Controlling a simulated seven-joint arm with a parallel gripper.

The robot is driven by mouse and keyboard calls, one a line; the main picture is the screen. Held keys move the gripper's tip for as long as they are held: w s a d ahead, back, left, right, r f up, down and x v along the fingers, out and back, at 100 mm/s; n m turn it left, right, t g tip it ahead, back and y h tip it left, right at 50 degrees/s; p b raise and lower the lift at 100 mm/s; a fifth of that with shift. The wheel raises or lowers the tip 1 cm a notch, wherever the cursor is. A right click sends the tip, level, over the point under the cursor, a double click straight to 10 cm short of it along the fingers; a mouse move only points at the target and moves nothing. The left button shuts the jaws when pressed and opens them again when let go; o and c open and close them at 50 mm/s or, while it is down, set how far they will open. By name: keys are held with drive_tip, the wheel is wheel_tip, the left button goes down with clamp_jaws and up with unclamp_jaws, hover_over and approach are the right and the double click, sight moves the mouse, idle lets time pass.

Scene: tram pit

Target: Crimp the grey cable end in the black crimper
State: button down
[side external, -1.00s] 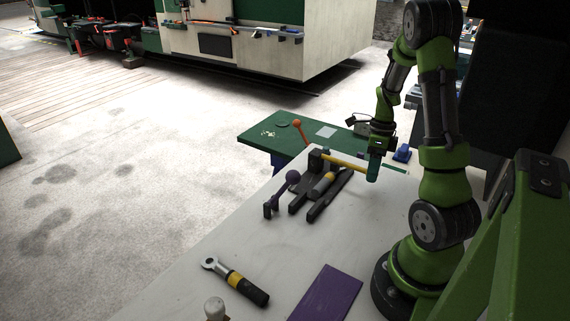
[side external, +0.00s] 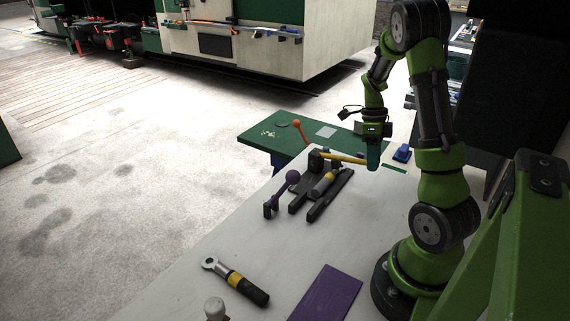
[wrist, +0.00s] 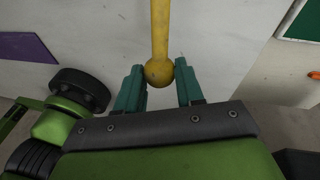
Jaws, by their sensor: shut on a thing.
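The black crimper (side external: 299,203) lies on the pale bench, with a dark upright block at its far end. A yellow lever (side external: 345,157) runs from that block to the right. A grey piece with a yellow band (side external: 322,184), which may be the cable end, lies along the crimper; how far it sits in the jaws cannot be told. My gripper (side external: 373,163) is at the lever's free end. In the wrist view my teal fingers (wrist: 160,85) are shut on the round knob of the yellow lever (wrist: 160,35), one on each side.
A black-and-yellow ratchet tool (side external: 235,281), a pale knob (side external: 215,307) and a purple mat (side external: 327,294) are nearer. A green table (side external: 262,135) with an orange-knobbed lever (side external: 298,125) stands beyond. A blue item (side external: 402,153) lies right.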

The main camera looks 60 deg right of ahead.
drive_tip(key=w+r+g, duration=0.1)
drive_tip(key=r, duration=0.1)
drive_tip(key=w+r+g, duration=0.1)
drive_tip(key=r, duration=0.1)
drive_tip(key=w+r+g, duration=0.1)
drive_tip(key=r+g, duration=0.1)
drive_tip(key=shift+w, duration=0.15)
drive_tip(key=w+r, duration=0.4)
drive_tip(key=w, duration=0.1)
drive_tip(key=shift+w+r, duration=0.15)
drive_tip(key=c, duration=0.7)
unclamp_jaws()
drive_tip(key=shift+r, duration=0.1)
